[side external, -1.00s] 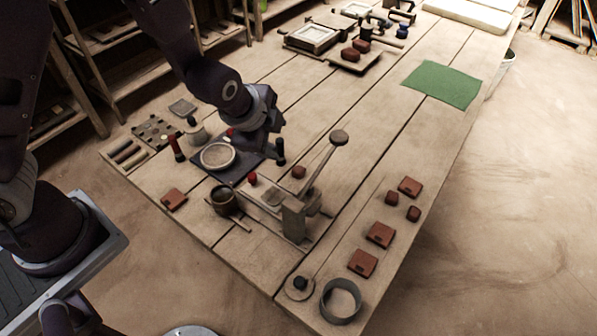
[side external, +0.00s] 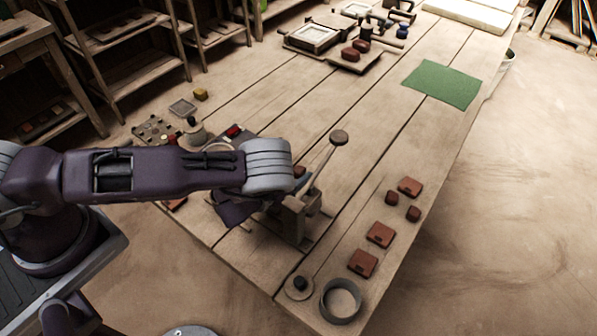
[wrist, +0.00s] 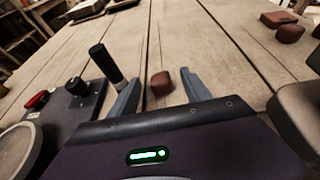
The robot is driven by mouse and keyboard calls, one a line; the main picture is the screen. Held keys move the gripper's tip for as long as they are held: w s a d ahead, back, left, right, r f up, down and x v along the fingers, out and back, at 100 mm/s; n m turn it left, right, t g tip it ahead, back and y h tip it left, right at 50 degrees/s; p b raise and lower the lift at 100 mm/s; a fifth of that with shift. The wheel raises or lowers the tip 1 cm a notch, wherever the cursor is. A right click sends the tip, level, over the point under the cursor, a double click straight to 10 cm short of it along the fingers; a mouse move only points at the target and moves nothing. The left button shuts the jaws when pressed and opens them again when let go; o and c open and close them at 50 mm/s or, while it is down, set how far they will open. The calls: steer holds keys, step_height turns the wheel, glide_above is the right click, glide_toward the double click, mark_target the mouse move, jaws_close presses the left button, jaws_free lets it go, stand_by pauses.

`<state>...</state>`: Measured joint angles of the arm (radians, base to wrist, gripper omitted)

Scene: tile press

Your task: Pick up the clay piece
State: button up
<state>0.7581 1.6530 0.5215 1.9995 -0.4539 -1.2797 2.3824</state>
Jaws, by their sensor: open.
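A small reddish-brown clay piece (wrist: 161,83) lies on the planks in the wrist view, seen between the two grey fingers. My gripper (wrist: 160,88) is open, with a finger on either side of the piece in the picture and gaps to both. I cannot tell how high the fingers are above it. In the side view a bit of the clay piece (side external: 299,171) shows beside the press lever, partly hidden by my wrist. My fingers are hidden there behind my arm.
The wooden press (side external: 297,212) with its raised lever knob (side external: 340,137) stands close to my wrist. A black upright handle (wrist: 105,62) stands just left of the fingers. Clay tiles (side external: 380,235) and small lumps (side external: 392,198) lie right. A green mat (side external: 442,84) lies further back.

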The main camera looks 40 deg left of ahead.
steer(key=shift+w+f, duration=0.1)
steer(key=shift+w, duration=0.15)
jaws_close()
